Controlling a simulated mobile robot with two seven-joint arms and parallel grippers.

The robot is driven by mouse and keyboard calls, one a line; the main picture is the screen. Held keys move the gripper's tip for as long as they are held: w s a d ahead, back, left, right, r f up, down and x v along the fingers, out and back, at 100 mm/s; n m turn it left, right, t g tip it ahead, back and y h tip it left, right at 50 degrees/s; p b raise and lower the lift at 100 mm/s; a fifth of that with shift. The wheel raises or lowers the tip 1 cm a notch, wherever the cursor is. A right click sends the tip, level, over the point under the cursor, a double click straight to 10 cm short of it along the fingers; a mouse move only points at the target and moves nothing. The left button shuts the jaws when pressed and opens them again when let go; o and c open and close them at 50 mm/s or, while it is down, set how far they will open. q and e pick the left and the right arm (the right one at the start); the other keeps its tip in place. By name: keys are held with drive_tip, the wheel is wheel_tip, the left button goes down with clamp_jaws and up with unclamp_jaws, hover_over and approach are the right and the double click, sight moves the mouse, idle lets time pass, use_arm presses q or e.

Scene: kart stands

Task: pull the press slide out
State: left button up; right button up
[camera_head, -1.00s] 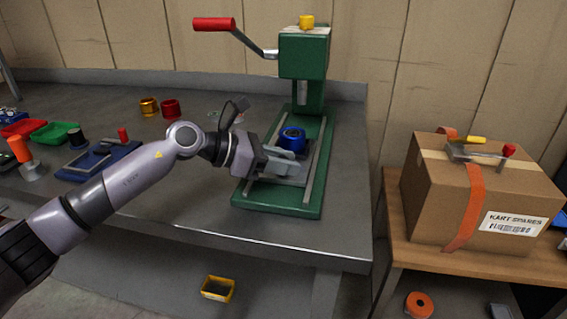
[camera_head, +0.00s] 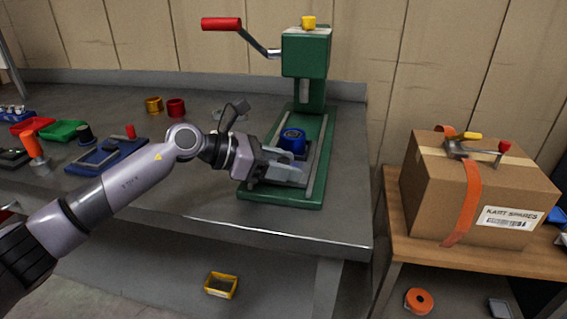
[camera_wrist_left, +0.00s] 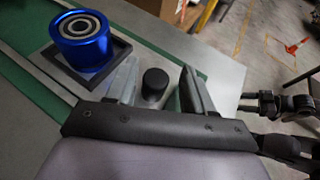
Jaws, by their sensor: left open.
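The green press (camera_head: 306,55) stands on the grey bench, with a red-handled lever (camera_head: 222,24) at upper left. Its grey slide (camera_head: 266,187) lies between two rails on the green base, partly hidden by my gripper. A blue hub (camera_head: 292,141) with a bearing sits in a dark square holder on the slide; it also shows in the left wrist view (camera_wrist_left: 82,42). My left gripper (camera_head: 287,172) is open, low over the slide's front. In the left wrist view a black knob (camera_wrist_left: 154,85) stands between its two fingers (camera_wrist_left: 160,80), with gaps visible.
A blue fixture (camera_head: 105,156), green bin (camera_head: 63,131), and gold (camera_head: 153,105) and red (camera_head: 176,108) rings are at left on the bench. A cardboard box (camera_head: 440,195) stands on a wooden table at right. A yellow bin (camera_head: 221,285) lies below the bench front.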

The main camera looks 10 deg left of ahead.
use_arm(q)
drive_tip(key=v, duration=0.6)
drive_tip(key=shift+a+b, duration=0.2)
drive_tip(key=shift+b, duration=0.1)
drive_tip(key=shift+s+a+r, duration=0.2)
drive_tip(key=shift+s+a, duration=0.05)
drive_tip(key=shift+a, duration=0.05)
drive_tip(key=shift+r, duration=0.1)
wheel_tip(320, 180, up, 6)
drive_tip(key=p, duration=0.4)
idle(0.4)
